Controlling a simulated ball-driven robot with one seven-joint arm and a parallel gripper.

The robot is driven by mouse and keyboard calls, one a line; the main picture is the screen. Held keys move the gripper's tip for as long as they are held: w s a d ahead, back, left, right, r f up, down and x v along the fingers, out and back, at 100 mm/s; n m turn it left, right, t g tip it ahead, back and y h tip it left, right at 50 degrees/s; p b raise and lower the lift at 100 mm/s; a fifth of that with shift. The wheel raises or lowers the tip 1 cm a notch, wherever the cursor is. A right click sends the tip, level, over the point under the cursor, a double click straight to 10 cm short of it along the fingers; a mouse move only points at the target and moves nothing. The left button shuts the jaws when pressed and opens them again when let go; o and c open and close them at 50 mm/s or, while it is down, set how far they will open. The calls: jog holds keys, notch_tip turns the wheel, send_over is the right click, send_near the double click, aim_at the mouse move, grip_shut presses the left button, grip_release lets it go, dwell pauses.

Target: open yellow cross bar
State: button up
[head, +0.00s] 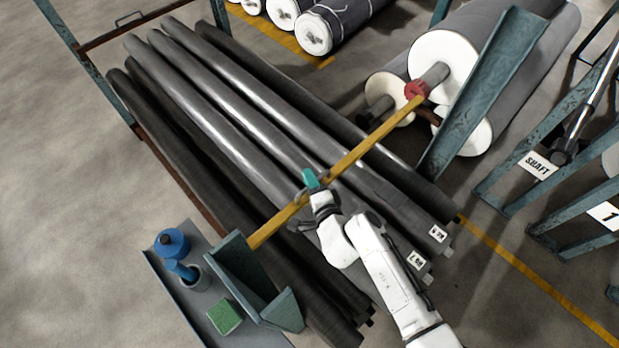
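The yellow cross bar (362,149) runs diagonally above the long grey rolls in the head view. Its upper right end meets a red fitting (416,90) by the teal post. Its lower left end meets a teal bracket (238,262). My gripper (304,201) is at the bar's middle, with its dark fingers close around or against it. A small teal piece (311,180) shows at the gripper; I cannot tell whether it belongs to the gripper or the bar. The hand hides part of the bar, and whether the fingers grip it is unclear.
Several long grey rolls (225,105) lie in a teal rack under the bar. Open floor lies left.

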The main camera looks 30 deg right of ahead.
jog(key=shift+w+f, duration=0.1)
jog(key=shift+w, duration=0.3)
grip_shut()
